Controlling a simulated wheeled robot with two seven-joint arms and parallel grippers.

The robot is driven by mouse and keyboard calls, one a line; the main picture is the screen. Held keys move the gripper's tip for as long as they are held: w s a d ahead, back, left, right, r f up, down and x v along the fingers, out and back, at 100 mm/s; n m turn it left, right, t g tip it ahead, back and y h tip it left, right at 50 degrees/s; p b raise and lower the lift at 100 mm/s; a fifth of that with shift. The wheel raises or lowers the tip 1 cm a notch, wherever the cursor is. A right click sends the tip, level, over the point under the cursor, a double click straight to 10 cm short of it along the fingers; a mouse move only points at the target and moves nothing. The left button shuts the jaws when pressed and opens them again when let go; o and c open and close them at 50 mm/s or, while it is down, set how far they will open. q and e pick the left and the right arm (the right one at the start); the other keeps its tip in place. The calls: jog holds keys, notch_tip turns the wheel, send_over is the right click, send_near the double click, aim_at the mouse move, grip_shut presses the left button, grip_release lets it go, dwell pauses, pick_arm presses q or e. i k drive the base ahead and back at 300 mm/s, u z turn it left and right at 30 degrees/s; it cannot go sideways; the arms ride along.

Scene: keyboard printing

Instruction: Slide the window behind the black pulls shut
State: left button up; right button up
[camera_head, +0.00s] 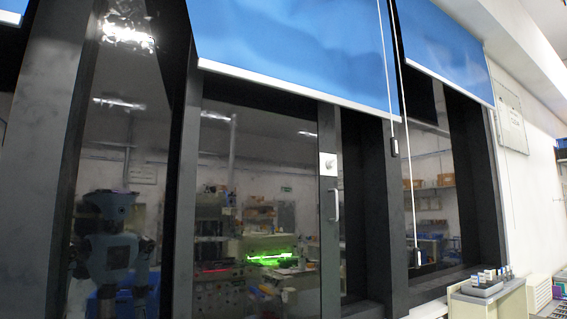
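Two black pulls hang on thin cords to the right: an upper one (394,147) in front of a dark upright, and a lower one (417,257) near the sill. Dark frame parts and a narrow strip of view lie between the handle edge and that upright; I cannot tell whether the strip is open or glazed. Neither of my grippers is in view.
Blue blinds (290,45) with pale bottom bars cover the upper window. A small ledge (490,292) with small items (487,279) stands at lower right, beside a white wall (535,190). The glass at left shows a reflected robot body (108,250).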

aim_at(257, 235)
jog(key=z, duration=0.5)
jog(key=i, duration=2.3)
jog(key=u, duration=0.3)
